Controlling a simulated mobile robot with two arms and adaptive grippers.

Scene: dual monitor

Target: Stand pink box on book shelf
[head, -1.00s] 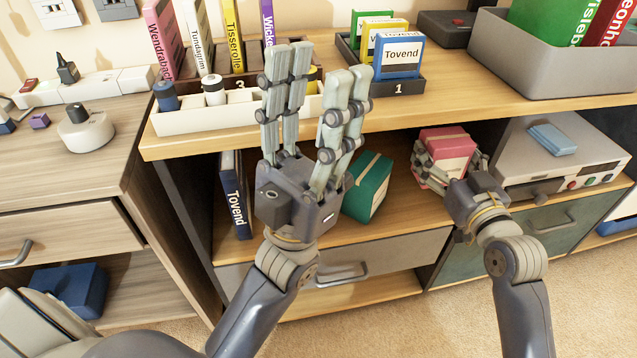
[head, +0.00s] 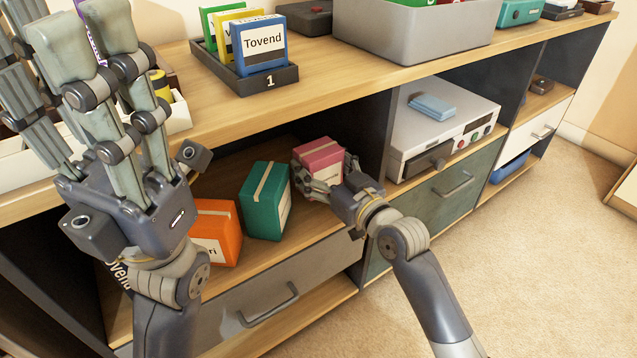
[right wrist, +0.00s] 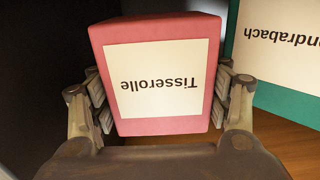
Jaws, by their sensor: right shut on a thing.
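The pink box (head: 318,160) is in the open shelf compartment (head: 222,183), at its right end. My right gripper (head: 325,178) is shut on it, with fingers on both sides. In the right wrist view the pink box (right wrist: 155,75) fills the middle between the fingers, its "Tisserolle" label upside down in the picture. Whether its base touches the shelf board is hidden. My left gripper (head: 90,75) is raised in front of the cabinet at the left, fingers spread and open, holding nothing.
The cabinet top overhangs the compartment.

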